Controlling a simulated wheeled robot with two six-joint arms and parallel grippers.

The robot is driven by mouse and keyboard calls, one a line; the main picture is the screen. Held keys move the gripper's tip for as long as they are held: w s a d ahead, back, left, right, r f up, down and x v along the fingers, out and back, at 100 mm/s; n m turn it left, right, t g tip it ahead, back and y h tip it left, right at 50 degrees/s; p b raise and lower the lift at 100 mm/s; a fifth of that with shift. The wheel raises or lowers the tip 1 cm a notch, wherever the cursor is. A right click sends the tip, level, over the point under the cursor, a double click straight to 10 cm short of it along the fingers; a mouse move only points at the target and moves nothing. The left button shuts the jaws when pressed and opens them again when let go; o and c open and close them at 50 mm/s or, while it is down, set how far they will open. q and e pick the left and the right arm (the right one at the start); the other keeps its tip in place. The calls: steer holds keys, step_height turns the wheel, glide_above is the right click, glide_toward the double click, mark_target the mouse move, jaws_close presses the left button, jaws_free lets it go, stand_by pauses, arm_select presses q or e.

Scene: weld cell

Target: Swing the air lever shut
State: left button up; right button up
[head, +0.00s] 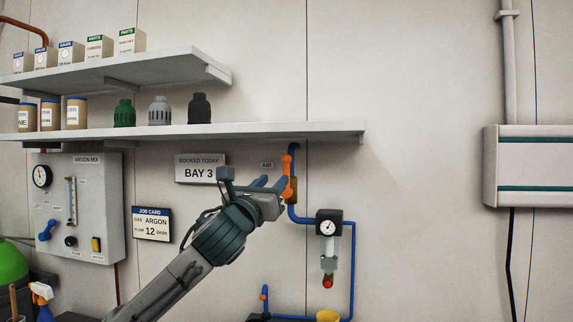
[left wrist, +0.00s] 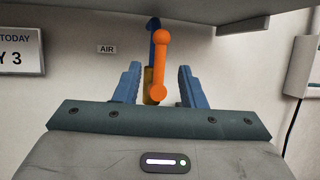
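The air lever (head: 287,160) is orange with round ends and sits on the blue wall pipe, right of the small AIR label (head: 267,165). It stands roughly upright, in line with the pipe. In the left wrist view the lever (left wrist: 161,66) shows between the two blue fingers, with a brass-coloured valve body (left wrist: 149,88) behind it. My left gripper (head: 270,182) is open, its fingers apart and pointing at the lever's lower part. In the left wrist view the gripper (left wrist: 159,82) is empty; I cannot tell whether a finger touches the lever. My right gripper is out of view.
A long shelf (head: 330,131) runs just above the lever, with several bottles on it. A gauge with a filter bowl (head: 328,223) hangs on the pipe at lower right. The BAY 3 sign (head: 200,169) is on the wall behind my arm.

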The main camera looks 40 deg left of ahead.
mark_target(285, 169)
arm_select(q)
steer(key=p+x, duration=0.3)
steer(key=x, duration=0.4)
steer(key=shift+w+r, duration=0.15)
steer(key=shift+w, duration=0.1)
steer(key=shift+w+a+r+p, duration=0.1)
steer(key=shift+w+a+p, duration=0.05)
steer(key=shift+w+p, duration=0.2)
steer(key=shift+w, duration=0.25)
steer(key=shift+c, duration=0.3)
steer(key=c, duration=0.7)
steer(key=shift+a, duration=0.1)
jaws_close()
